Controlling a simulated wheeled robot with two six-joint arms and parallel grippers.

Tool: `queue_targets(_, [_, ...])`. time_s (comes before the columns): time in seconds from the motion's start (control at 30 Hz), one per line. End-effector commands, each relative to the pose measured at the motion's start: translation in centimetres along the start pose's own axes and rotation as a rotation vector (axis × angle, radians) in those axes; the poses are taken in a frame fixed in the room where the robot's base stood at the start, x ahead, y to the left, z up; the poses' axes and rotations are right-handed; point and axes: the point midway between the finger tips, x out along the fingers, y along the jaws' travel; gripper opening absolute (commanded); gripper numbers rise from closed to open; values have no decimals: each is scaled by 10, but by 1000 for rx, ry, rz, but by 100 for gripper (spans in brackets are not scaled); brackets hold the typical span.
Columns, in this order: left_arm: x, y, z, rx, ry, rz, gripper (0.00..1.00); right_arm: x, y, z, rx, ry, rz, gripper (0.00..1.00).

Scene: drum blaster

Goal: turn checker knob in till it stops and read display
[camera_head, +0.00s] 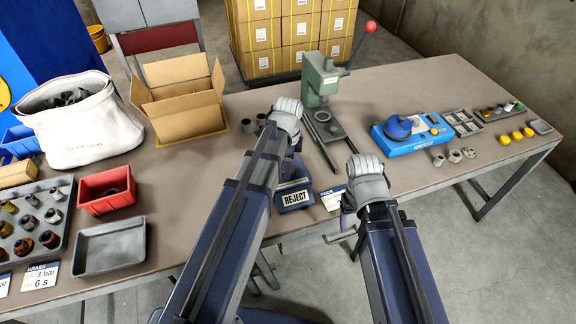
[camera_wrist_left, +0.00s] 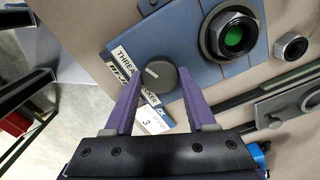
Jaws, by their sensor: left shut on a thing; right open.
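The thread checker (camera_wrist_left: 195,45) is a blue-grey box with a "THREAD ... KER" label in the left wrist view. Its dark round checker knob (camera_wrist_left: 158,76) has a white pointer line. My left gripper (camera_wrist_left: 159,78) has its two purple fingers on either side of the knob, shut on it. A black hex nut-like ring with a green centre (camera_wrist_left: 234,38) sits on the box. In the head view my left arm hides much of the checker, and a plate reading "REJECT" (camera_head: 295,198) shows at its front. My left gripper also shows there (camera_head: 292,143). My right gripper (camera_head: 350,225) is open and empty before the bench edge.
A green press (camera_head: 322,80) with a red-knobbed lever stands behind. A blue device (camera_head: 412,136) and small parts are at right. A cardboard box (camera_head: 180,98), white bag (camera_head: 78,125), red bin (camera_head: 106,188) and grey tray (camera_head: 110,246) are at left.

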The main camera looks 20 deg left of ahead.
Motion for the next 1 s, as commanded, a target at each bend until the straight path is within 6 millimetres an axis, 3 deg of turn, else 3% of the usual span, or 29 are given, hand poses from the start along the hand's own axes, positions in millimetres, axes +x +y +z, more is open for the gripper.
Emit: queue_targets(1.0, [0,0,0,915,0,1,0,0,0,0,0,0,0,70])
